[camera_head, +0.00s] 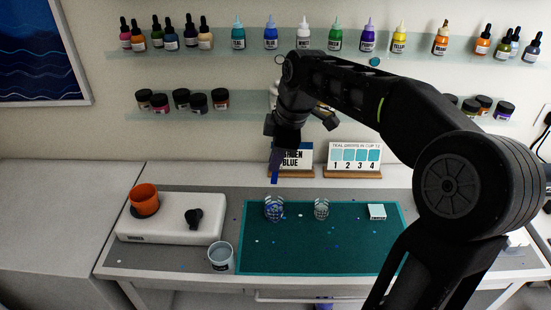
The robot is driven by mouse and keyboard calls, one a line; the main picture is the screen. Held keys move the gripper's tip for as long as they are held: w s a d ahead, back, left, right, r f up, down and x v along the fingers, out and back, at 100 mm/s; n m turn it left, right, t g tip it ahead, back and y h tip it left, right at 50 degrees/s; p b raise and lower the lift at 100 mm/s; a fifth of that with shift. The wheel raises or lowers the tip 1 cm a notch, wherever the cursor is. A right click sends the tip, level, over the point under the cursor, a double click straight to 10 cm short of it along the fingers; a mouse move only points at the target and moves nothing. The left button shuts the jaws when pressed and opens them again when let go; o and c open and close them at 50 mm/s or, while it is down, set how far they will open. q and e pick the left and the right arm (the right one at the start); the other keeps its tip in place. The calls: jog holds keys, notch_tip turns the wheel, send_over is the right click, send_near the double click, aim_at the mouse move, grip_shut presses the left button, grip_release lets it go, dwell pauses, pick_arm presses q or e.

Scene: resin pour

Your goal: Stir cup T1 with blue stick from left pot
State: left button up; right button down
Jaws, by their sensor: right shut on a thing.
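My right gripper (284,142) reaches in from the right and points down above the left part of the green mat (345,250). It is shut on a blue stick (275,170), which hangs down. The stick's lower end appears above a clear cup (274,208) with blue in it; I see no contact. A second clear cup (321,209) stands to its right. I cannot read a label on either cup, so I cannot tell which is T1. The left stick pot is not clearly visible; my gripper and arm hide part of the back wall. My left gripper is out of view.
A white slab (130,228) at left bears an orange cup (145,199) and a small black object (194,218). A tub (221,258) stands left of the mat. Cards (354,158) stand behind the mat, a white block (377,211) lies right. Bottles line the wall shelves.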

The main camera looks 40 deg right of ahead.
jog(key=shift+a, duration=0.1)
jog(key=shift+f, duration=0.15)
jog(key=f+b, duration=0.2)
jog(key=s+f+b, duration=0.1)
jog(key=f+b, duration=0.2)
jog(key=shift+s+f, duration=0.15)
jog(key=shift+s, duration=0.05)
jog(key=shift+d+b+x, duration=0.1)
jog(key=shift+b+x, duration=1)
jog(key=shift+x, duration=0.55)
jog(key=shift+d+b+x, duration=0.15)
jog(key=shift+b+x, duration=0.95)
jog(key=shift+x, duration=0.55)
jog(key=shift+s, duration=0.1)
jog(key=shift+s+d, duration=0.1)
jog(key=shift+d, duration=0.1)
